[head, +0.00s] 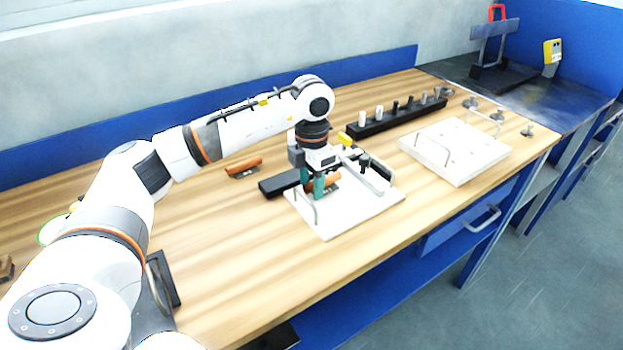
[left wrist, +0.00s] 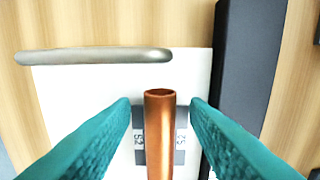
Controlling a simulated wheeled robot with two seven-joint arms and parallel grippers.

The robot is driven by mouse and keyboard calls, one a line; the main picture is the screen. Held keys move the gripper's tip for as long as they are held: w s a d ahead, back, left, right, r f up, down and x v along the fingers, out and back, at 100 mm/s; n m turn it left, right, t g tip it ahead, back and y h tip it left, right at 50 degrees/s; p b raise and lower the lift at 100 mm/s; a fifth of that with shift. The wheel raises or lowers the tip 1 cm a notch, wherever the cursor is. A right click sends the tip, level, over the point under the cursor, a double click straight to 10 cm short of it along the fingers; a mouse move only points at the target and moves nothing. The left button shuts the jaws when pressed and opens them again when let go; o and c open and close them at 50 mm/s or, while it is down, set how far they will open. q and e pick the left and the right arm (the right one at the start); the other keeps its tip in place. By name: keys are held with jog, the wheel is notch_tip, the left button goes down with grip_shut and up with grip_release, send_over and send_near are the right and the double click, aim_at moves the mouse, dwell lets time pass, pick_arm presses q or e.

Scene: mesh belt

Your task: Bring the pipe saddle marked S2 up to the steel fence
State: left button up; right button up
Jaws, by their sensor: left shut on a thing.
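My left gripper (head: 319,190) has teal fingers and is over the white board (head: 345,224), shut on the pipe saddle (head: 333,181). In the left wrist view the saddle's copper-coloured pipe (left wrist: 160,135) stands out between the fingertips (left wrist: 160,108). Its grey base plate (left wrist: 140,150) carries the mark S2. A long dark bar (left wrist: 238,75) runs along the board edge, apart from the saddle; in the head view its end (head: 279,183) shows left of the gripper. I cannot tell surely whether this bar is the steel fence. My right gripper is out of view.
Another orange saddle (head: 243,167) lies on the wooden table. A bent steel rod (left wrist: 95,56) stands at the board's edge. A grey clamp-like bar (head: 368,174) is right of the gripper. Behind are a black rack of pegs (head: 395,120) and a second white board (head: 460,160).

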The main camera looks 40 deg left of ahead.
aim_at(328, 177)
pick_arm(q)
jog(key=shift+f, duration=0.4)
jog(key=shift+w+d, duration=0.3)
jog(key=shift+w, duration=0.35)
jog(key=shift+w+d, duration=0.25)
jog(key=shift+w, duration=0.4)
jog(key=shift+w+d, duration=0.3)
jog(key=shift+w, duration=0.35)
dwell(1.0)
jog(key=o, duration=1.3)
notch_tip(328, 177, up, 12)
jog(key=shift+r, duration=0.1)
